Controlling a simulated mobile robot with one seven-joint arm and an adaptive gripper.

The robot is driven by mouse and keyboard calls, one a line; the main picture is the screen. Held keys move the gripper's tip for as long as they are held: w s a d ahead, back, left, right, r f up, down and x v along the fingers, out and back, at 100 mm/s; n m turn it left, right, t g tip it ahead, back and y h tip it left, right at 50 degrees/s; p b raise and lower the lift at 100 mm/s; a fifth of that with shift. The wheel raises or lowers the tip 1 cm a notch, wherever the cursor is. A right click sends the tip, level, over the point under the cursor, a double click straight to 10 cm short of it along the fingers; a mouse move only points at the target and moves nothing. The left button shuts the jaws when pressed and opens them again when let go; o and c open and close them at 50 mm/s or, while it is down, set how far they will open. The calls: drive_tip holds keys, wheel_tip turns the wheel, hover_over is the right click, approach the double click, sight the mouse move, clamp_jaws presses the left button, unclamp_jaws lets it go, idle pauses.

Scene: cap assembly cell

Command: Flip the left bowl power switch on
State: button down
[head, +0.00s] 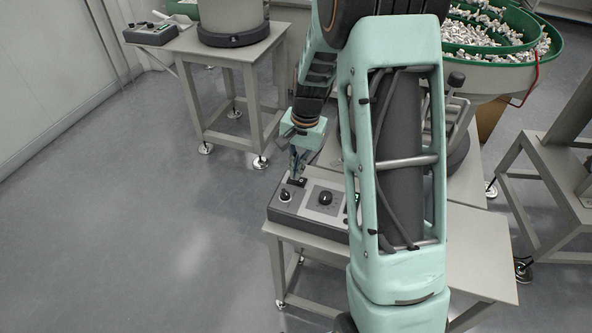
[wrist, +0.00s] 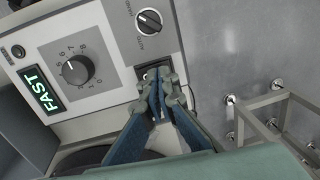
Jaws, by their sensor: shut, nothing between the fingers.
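A grey control box (head: 310,206) sits on the front table, under my gripper (head: 297,172). Its black power switch (head: 298,182) is at the box's far left, and my fingertips are right at it. In the wrist view my gripper (wrist: 158,88) is shut and empty, with its tips over the switch (wrist: 152,72), which is partly hidden behind them. I cannot tell whether the tips touch it or which way the rocker is set. Beside it are a dial (wrist: 75,71) with numbers, a selector knob (wrist: 149,21) and a lit display reading FAST (wrist: 40,90).
A second control box (head: 152,33) stands on the back left table beside a grey bowl base (head: 232,38). A green bowl (head: 545,50) full of small parts is at the back right. A metal frame stands at the right. The floor at the left is clear.

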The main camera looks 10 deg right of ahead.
wheel_tip(320, 180, up, 13)
drive_tip(key=a+p, duration=0.1)
drive_tip(key=p, duration=0.2)
drive_tip(key=shift+w+a, duration=0.15)
drive_tip(key=shift+w, duration=0.3)
